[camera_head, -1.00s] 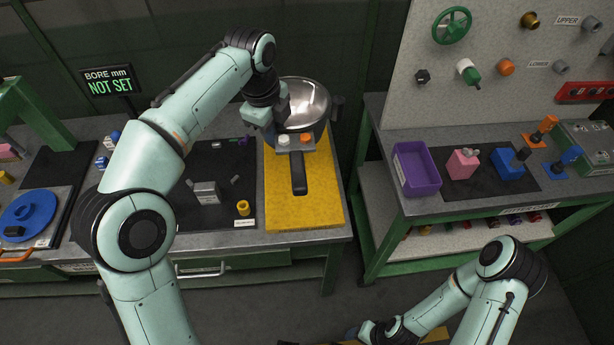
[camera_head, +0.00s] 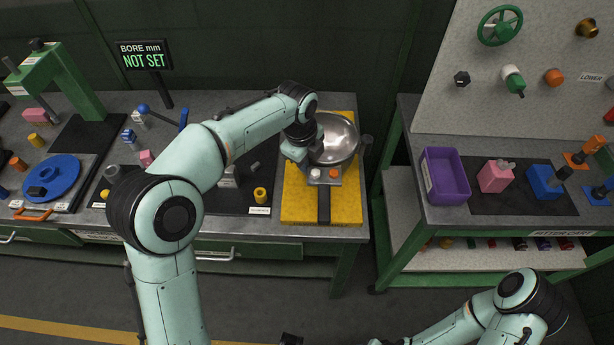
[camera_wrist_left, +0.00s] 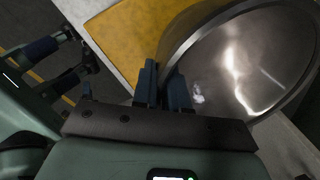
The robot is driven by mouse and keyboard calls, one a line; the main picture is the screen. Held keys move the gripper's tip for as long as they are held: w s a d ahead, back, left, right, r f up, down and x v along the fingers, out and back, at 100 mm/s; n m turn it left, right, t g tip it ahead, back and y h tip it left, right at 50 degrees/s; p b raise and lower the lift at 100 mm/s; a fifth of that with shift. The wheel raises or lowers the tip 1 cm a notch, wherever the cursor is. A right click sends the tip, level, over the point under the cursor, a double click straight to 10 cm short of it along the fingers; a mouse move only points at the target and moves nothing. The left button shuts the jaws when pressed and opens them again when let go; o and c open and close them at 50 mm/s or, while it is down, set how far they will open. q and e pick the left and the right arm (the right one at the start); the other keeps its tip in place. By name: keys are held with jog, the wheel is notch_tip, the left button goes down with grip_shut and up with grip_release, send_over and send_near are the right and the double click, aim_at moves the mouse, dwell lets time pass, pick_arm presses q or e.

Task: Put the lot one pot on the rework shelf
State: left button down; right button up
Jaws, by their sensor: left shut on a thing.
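The pot (camera_head: 338,137) is a round shiny steel vessel at the back of a yellow mat (camera_head: 345,207) on the left bench. My left gripper (camera_head: 305,150) reaches in from the left and is shut on the pot's rim. The left wrist view shows its blue fingers (camera_wrist_left: 165,88) at the steel rim (camera_wrist_left: 195,40). I cannot tell whether the pot touches the mat. I see no readable rework shelf label.
A purple bin (camera_head: 446,176) stands on the right cart (camera_head: 437,213), with pink and blue blocks on a dark mat beside it. The cart has a lower shelf (camera_head: 412,255). A gap separates it from the bench. A sign (camera_head: 144,56) reads "BORE mm NOT SET".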

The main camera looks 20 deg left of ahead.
pick_arm(q)
jog(key=shift+f+b, duration=0.3)
jog(key=shift+f, duration=2.35)
jog(key=shift+w+f, duration=0.1)
jog(key=c, duration=1.1)
grip_release()
jog(key=shift+f, duration=0.1)
jog(key=shift+c, duration=0.2)
notch_tip(320, 180, up, 12)
jog(key=s+p, duration=0.1)
jog(key=s, duration=0.1)
jog(key=shift+a+p, duration=0.3)
